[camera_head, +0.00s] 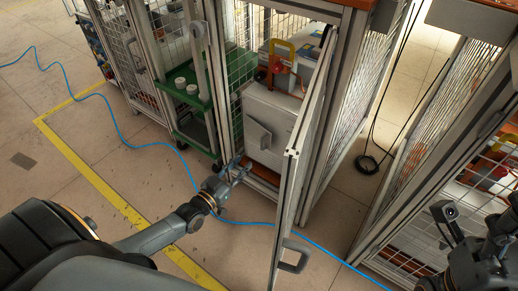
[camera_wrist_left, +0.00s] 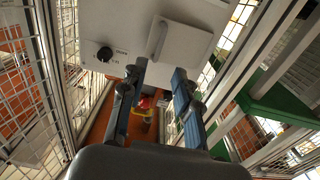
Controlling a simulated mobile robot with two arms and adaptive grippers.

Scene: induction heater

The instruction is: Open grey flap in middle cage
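The middle cage (camera_head: 225,85) stands with its framed door (camera_head: 297,150) swung out toward me. Inside is a light grey box (camera_head: 283,108), with a small grey flap (camera_head: 258,134) standing out from its front. In the left wrist view the flap (camera_wrist_left: 157,38) is on the box front (camera_wrist_left: 190,48), beside a black knob (camera_wrist_left: 104,53). My left gripper (camera_head: 239,170) is low at the cage opening, below and left of the flap. Its fingers (camera_wrist_left: 160,72) are apart and empty, and no contact with the flap shows. My right gripper (camera_head: 470,255) is at the lower right edge, its fingers unclear.
The door's handle (camera_head: 293,258) juts out low near my left arm. A green-shelved cart (camera_head: 185,90) stands left of the cage. A blue cable (camera_head: 110,108) crosses the floor. Another cage (camera_head: 440,180) stands at right. A red-and-yellow device (camera_head: 281,60) sits above the box.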

